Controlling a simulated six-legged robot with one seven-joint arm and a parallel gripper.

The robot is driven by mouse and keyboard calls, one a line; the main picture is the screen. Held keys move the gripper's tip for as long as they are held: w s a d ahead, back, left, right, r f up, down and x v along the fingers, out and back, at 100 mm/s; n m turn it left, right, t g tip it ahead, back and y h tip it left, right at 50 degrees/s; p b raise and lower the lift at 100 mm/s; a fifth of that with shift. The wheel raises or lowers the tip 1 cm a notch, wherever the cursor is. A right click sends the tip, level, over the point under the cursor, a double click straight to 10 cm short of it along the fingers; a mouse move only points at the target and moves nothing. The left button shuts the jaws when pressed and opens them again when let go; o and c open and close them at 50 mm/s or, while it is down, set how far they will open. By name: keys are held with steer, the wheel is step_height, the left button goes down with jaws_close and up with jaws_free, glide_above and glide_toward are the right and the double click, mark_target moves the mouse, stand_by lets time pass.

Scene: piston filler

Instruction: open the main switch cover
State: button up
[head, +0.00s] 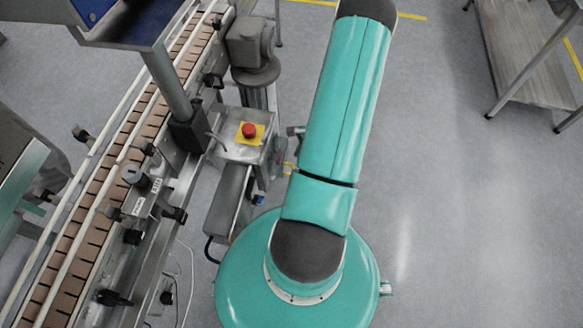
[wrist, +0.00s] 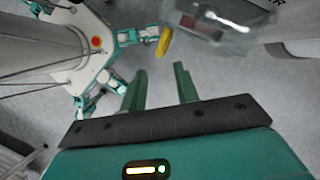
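My gripper (wrist: 160,72) is open in the wrist view, with two green fingers apart and nothing between them. A clear, see-through housing (wrist: 228,22) shows at the top right of the wrist view, beyond and apart from the fingertips. I cannot tell whether it is the main switch cover. A yellow rounded piece (wrist: 164,41) lies beyond the fingertips, left of that housing; what it belongs to is unclear. In the head view, my gripper is not visible, and I cannot make out a main switch cover.
A conveyor (head: 85,225) runs along the left of the head view. Beside it, a red button on a yellow plate (head: 250,131) sits on a metal box. A metal table (head: 520,48) stands at the upper right. Grey floor (head: 450,220) is open on the right.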

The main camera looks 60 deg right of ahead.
steer(key=x, duration=0.8)
steer(key=shift+w+f, duration=0.1)
steer(key=shift+f, duration=0.05)
steer(key=shift+c, duration=0.4)
jaws_close()
